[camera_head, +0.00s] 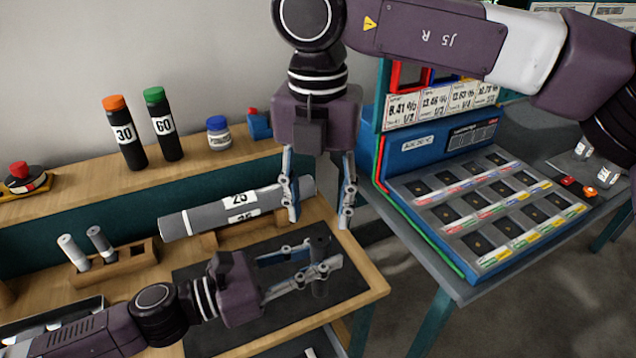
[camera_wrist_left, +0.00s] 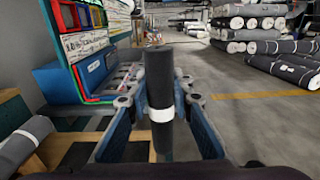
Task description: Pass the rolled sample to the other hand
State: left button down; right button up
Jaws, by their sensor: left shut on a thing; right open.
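The rolled sample (camera_head: 320,243) is a small dark grey roll with a white band, standing nearly upright. My left gripper (camera_head: 322,257) is shut on it over the front of the workbench. In the left wrist view the roll (camera_wrist_left: 160,75) stands between the fingers of my left gripper (camera_wrist_left: 160,100), with its top and lower part free. My right gripper (camera_head: 320,205) points down, open, above and behind the sample in the head view. Its fingers are apart and not on the sample. One finger hides part of a large grey roll behind it.
The large grey roll (camera_head: 195,219) with a "25" label lies on a wooden rest. A dark mat (camera_head: 205,272) covers the bench front. A wooden block (camera_head: 120,263) holds two small light rolls. A blue sample station (camera_head: 435,160) stands at right. Bottles (camera_head: 124,135) stand on the shelf.

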aim_at(319, 239)
notch_tip(319, 239, down, 7)
jog(key=shift+f, duration=0.1)
jog(key=shift+c, duration=0.2)
jog(key=c, duration=1)
pick_arm(q)
jog(key=c, duration=1.6)
grip_release()
pick_arm(e)
grip_shut()
